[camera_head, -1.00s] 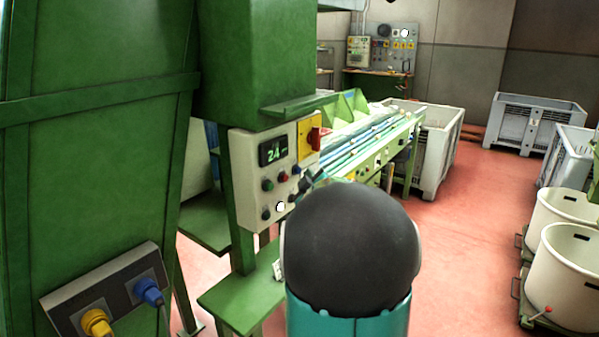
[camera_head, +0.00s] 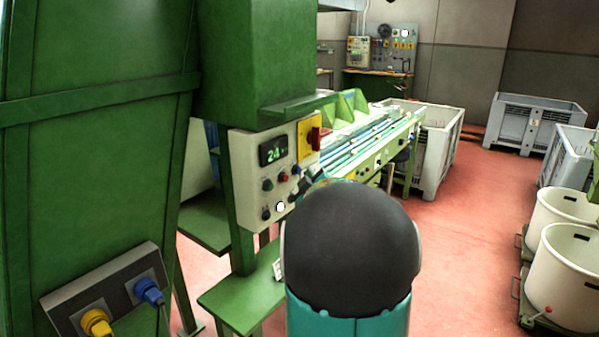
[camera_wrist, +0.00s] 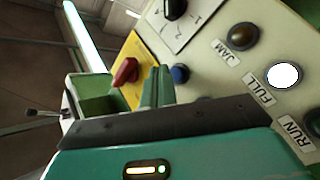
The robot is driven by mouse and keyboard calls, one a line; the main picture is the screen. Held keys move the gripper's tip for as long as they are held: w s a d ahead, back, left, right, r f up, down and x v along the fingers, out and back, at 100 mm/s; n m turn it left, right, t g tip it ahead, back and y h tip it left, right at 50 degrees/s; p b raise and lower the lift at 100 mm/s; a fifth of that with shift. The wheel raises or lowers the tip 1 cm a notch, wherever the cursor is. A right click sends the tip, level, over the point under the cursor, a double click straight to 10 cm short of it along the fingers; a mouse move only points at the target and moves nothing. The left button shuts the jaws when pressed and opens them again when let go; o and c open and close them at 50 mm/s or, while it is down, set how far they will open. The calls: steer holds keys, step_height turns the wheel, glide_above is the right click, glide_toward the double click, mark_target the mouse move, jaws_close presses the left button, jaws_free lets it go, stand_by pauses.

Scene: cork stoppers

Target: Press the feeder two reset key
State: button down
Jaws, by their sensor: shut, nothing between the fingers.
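A pale control panel (camera_head: 249,190) hangs on a green machine, with a lit display, coloured buttons and lamps. A blue button (camera_wrist: 180,73) shows in the wrist view; I read no reset label beside it. Lamps labelled JAM (camera_wrist: 243,36), FULL (camera_wrist: 283,75) and RUN (camera_wrist: 313,122) lie to its right; FULL glows white. My gripper (camera_wrist: 158,82) is shut and empty, its tips just left of the blue button in that view. Contact is not visible. In the head view my gripper (camera_head: 314,176) is at the panel's right edge, partly hidden by my dark, rounded arm link.
A red rotary switch (camera_wrist: 125,72) on a yellow plate is close to my fingers, and a black selector knob (camera_wrist: 175,8) is above. A green ledge (camera_head: 243,303) juts out below the panel. White tubs (camera_head: 563,278) stand right; red floor between is clear.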

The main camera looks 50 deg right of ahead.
stand_by(0.7)
steer(key=shift+w, duration=0.4)
steer(key=shift+w+a, duration=0.1)
steer(key=shift+w, duration=0.35)
stand_by(0.5)
stand_by(0.4)
steer(key=shift+s, duration=0.85)
steer(key=shift+s+d, duration=0.15)
steer(key=shift+s, duration=1.1)
steer(key=shift+s+d, duration=0.15)
steer(key=shift+s, duration=1.1)
